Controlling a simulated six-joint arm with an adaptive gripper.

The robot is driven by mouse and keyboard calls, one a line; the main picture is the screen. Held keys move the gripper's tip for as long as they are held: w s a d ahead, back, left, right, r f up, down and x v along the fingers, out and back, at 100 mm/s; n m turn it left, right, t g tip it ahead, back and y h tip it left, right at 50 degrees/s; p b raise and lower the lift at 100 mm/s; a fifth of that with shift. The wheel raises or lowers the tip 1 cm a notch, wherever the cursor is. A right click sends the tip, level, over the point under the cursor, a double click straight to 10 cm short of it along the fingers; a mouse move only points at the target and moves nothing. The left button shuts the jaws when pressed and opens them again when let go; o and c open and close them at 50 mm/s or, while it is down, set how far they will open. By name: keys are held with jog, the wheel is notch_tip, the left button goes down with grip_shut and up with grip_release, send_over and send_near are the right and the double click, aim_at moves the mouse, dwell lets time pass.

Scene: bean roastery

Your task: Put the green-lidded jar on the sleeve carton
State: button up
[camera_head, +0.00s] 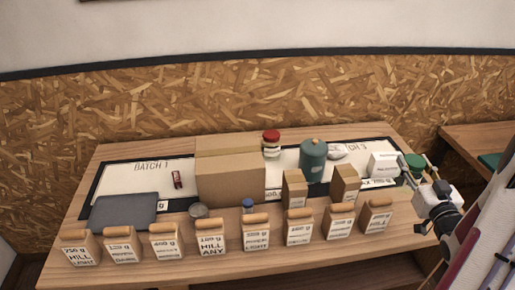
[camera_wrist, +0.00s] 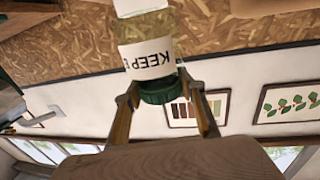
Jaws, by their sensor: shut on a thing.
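The green-lidded jar (camera_head: 414,176) is at the right end of the table in the head view. In the wrist view the jar (camera_wrist: 148,38) appears upside down, clear with a white label reading "KEEP". My gripper (camera_head: 417,162) is shut on its green lid, one finger on each side; the wrist view shows the gripper (camera_wrist: 160,94) close up. Whether the jar's base touches the table cannot be told. A large brown carton (camera_head: 230,183), apparently the sleeve carton, stands left of the table's middle, well left of my gripper; no name on it is readable.
A white box (camera_head: 383,165) stands just left of the jar. A green canister (camera_head: 313,158), a red-lidded jar (camera_head: 271,146) and two brown boxes (camera_head: 294,189) (camera_head: 345,184) stand between jar and carton. Several labelled bags (camera_head: 211,242) line the front edge. A grey tray (camera_head: 124,211) lies left.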

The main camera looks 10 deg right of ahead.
notch_tip(320, 180, up, 20)
jog(key=r, duration=0.1)
jog(key=w+a+n+y, duration=0.2)
jog(key=w+a+y, duration=0.2)
jog(key=w+a, duration=0.6)
jog(key=w+a+n+y, duration=0.3)
jog(key=w+a, duration=0.2)
jog(key=a, duration=1)
jog(key=w+a+n+g+y, duration=0.3)
jog(key=a+y, duration=0.2)
jog(key=a, duration=2)
jog(key=shift+d+f, duration=0.1)
jog(key=shift+f, duration=2.8)
notch_tip(320, 180, down, 6)
jog(key=shift+f, duration=0.15)
